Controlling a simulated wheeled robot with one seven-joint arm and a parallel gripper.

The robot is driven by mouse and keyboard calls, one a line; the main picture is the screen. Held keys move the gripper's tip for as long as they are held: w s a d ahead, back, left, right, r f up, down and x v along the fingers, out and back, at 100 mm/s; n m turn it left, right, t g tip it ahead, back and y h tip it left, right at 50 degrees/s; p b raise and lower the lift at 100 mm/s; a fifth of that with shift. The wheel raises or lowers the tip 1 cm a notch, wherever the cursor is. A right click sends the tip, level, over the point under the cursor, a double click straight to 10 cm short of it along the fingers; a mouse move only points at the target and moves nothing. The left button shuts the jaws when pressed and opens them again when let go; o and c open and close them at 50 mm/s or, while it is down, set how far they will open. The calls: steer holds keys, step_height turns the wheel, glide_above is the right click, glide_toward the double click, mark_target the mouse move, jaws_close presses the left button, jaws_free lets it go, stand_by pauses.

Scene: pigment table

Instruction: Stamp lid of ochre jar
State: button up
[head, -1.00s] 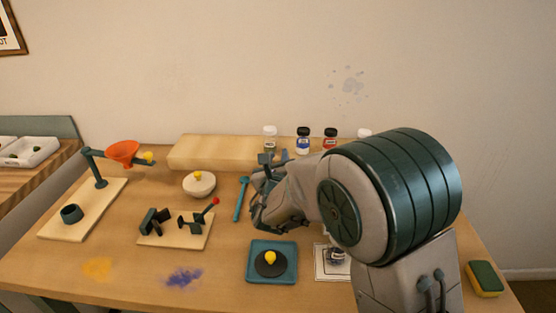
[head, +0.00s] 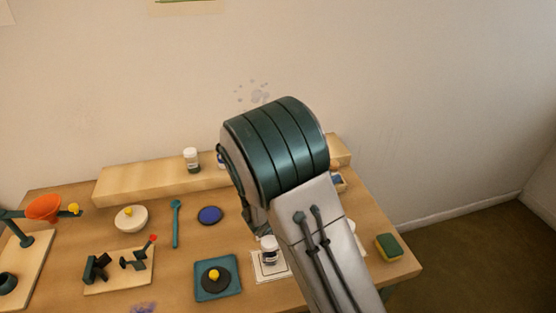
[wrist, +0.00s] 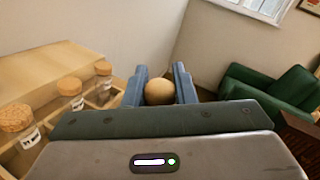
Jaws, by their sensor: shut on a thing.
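My gripper (wrist: 160,78) shows in the wrist view, its two blue-grey fingers shut on a round tan wooden knob (wrist: 159,92). What lies below the knob is hidden. In the head view my own arm hides the gripper. A jar with a white lid (head: 268,243) stands upright on a pale printed card (head: 268,271), partly beside my arm; I cannot tell its colour. A round blue pad (head: 210,215) lies on the table to the left of my arm.
A teal tray (head: 203,294) holds a dark disc with a yellow knob. A teal spoon (head: 176,225), white bowl (head: 130,220) and tool board (head: 105,285) lie left. A wooden riser (head: 130,183) bears a jar (head: 191,160). A sponge (head: 389,247) lies at the right edge.

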steer(key=s+d+r+m+g+h, duration=0.1)
steer(key=s+d+g, duration=0.1)
steer(key=s+d+r+m+g+p, duration=0.1)
steer(key=s+d+m+g, duration=0.1)
steer(key=s+d+r+m+g+h+p, duration=0.1)
steer(key=s+d+g, duration=0.1)
steer(key=s+d, duration=0.1)
steer(key=shift+r+h, duration=0.1)
steer(key=shift+h, duration=0.2)
step_height(320, 180, down, 6)
steer(key=b, duration=0.6)
steer(key=shift+s, duration=0.1)
steer(key=shift+f, duration=0.7)
stand_by(1.8)
step_height(320, 180, up, 7)
steer(key=p, duration=0.7)
steer(key=shift+r, duration=0.1)
stand_by(0.7)
